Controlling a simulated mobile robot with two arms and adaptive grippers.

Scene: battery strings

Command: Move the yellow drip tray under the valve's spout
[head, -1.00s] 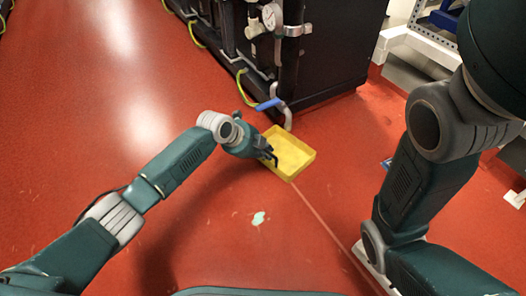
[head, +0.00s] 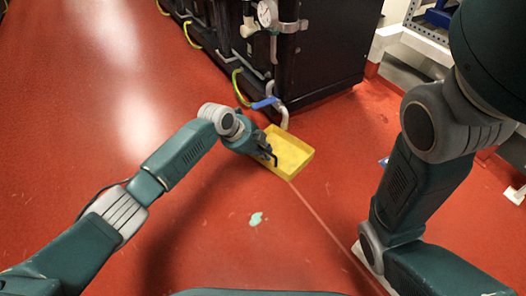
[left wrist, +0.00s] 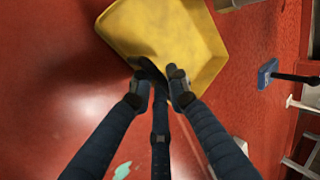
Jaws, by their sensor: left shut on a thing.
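The yellow drip tray (head: 291,157) lies on the red floor in the head view, close to the front of the black cabinet. My left gripper (head: 270,157) is shut on the tray's near left wall. In the left wrist view the fingers (left wrist: 158,78) close on the rim of the tray (left wrist: 185,35). The valve has a blue lever (head: 265,103) and a pale spout (head: 284,120) that bends down just behind the tray's far edge. Of my right arm only links show at the right; its gripper is out of view.
The black cabinet (head: 335,55) with a gauge (head: 267,13) and hoses stands behind the tray. A small pale green patch (head: 256,219) lies on the floor in front. The floor to the left is clear.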

